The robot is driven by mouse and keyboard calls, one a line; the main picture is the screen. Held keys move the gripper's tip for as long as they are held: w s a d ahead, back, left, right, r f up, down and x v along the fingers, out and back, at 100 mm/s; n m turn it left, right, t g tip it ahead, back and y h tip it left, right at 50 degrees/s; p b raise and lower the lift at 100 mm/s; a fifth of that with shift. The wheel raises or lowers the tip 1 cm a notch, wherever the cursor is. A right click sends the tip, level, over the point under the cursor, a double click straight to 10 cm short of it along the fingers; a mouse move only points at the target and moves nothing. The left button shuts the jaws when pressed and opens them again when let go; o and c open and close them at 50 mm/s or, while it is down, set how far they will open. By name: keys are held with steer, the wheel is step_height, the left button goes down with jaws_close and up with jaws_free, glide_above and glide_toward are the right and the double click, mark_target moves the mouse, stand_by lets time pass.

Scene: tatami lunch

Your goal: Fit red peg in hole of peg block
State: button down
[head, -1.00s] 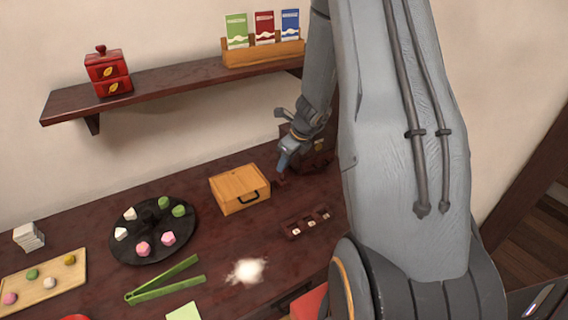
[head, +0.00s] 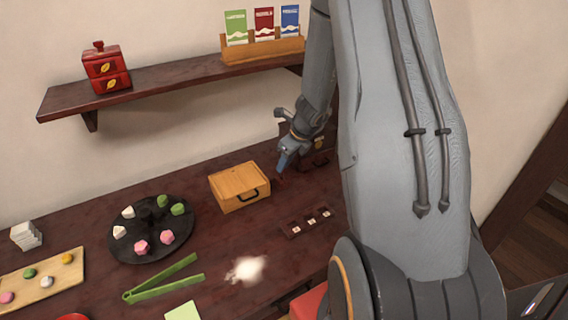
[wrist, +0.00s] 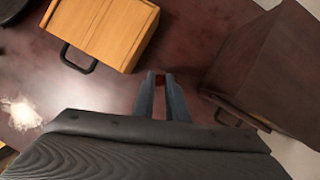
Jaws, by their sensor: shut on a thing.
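My gripper (head: 281,168) hangs low over the dark table, just right of the wooden box. In the wrist view my gripper (wrist: 161,82) is shut on a small dark red piece, the red peg (wrist: 159,79), of which only a little shows between the fingertips. In the head view the peg is too small and dark to make out clearly. A low dark block with several pale square marks (head: 294,230) lies in front of my gripper, apart from it. It may be the peg block, but I cannot tell its holes.
The wooden box (head: 238,188) with a dark handle stands close left of my gripper. A dark brown box (wrist: 268,68) stands close on the other side. Green tongs (head: 160,280), a black round tray (head: 150,257) and a white powder patch (head: 246,269) lie further left.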

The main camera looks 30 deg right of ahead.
steer(key=shift+f+b, duration=1.7)
stand_by(0.5)
steer(key=c, duration=1.7)
jaws_free()
steer(key=p+v, duration=0.1)
steer(key=v, duration=0.7)
steer(key=s+a+r+n+g, duration=0.1)
steer(key=s+a+r+n, duration=0.1)
steer(key=s+a+n, duration=0.4)
steer(key=s+a+r+n+g+h, duration=0.1)
steer(key=s+a+n, duration=0.5)
steer(key=n, duration=0.9)
steer(key=s+a+r+n+g, duration=0.1)
steer(key=s+a+r+n, duration=0.2)
steer(key=s+a+n, duration=0.3)
steer(key=shift+s+a+r+n+h, duration=0.15)
steer(key=shift+s+n, duration=0.1)
steer(key=shift+n, duration=0.5)
steer(key=shift+s+a+r+n+h, duration=0.1)
steer(key=shift+s+n, duration=0.1)
steer(key=shift+n, duration=0.5)
steer(key=shift+s+a+r+n+h, duration=0.15)
steer(key=shift+s+n, duration=0.1)
steer(key=shift+n, duration=0.5)
